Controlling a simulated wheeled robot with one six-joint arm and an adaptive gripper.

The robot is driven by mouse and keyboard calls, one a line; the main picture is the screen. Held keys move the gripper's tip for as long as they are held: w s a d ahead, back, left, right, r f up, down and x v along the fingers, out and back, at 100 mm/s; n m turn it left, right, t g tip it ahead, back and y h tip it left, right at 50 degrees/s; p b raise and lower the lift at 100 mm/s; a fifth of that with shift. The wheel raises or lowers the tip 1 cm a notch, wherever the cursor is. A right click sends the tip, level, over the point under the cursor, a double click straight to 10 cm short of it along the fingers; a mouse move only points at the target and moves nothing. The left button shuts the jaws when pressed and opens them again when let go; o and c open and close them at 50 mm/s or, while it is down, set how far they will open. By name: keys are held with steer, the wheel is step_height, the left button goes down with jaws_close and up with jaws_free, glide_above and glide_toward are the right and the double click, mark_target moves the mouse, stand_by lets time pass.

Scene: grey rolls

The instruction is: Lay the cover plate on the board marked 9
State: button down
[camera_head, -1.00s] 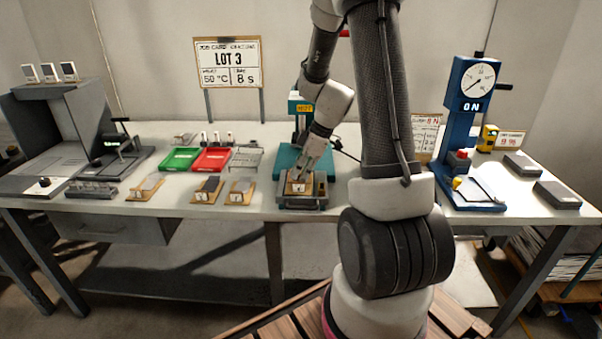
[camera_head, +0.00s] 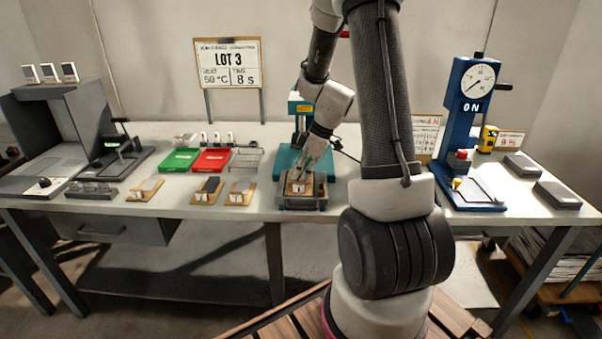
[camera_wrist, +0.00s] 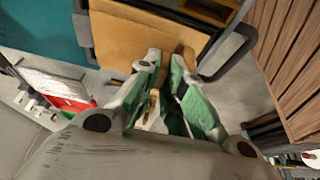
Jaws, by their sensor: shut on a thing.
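My gripper (camera_head: 300,179) points down over a wooden board (camera_head: 292,190) that sits in the fixture of the teal press. The board bears a white tag; I cannot read its mark clearly. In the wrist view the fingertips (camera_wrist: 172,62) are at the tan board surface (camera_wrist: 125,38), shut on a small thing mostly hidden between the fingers. I cannot tell whether it is the cover plate. Three more tagged boards lie to the left: one with a pale piece (camera_head: 146,189), one with a dark plate (camera_head: 208,188), and one with a greyish piece (camera_head: 241,191).
A green tray (camera_head: 181,159), a red tray (camera_head: 212,159) and a wire rack (camera_head: 246,157) stand behind the boards. The teal press column (camera_head: 300,125) rises behind my gripper. A blue gauge stand (camera_head: 466,130) and two grey blocks (camera_head: 557,194) are at the right.

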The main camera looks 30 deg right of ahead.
steer(key=shift+f, duration=0.3)
stand_by(1.9)
steer(key=shift+f, duration=0.4)
steer(key=c, duration=1.5)
jaws_free()
steer(key=shift+o, duration=0.2)
steer(key=shift+s, duration=0.1)
steer(key=shift+f, duration=0.1)
steer(key=shift+s, duration=0.1)
steer(key=v, duration=1.2)
steer(key=shift+d, duration=0.15)
steer(key=shift+w, duration=0.25)
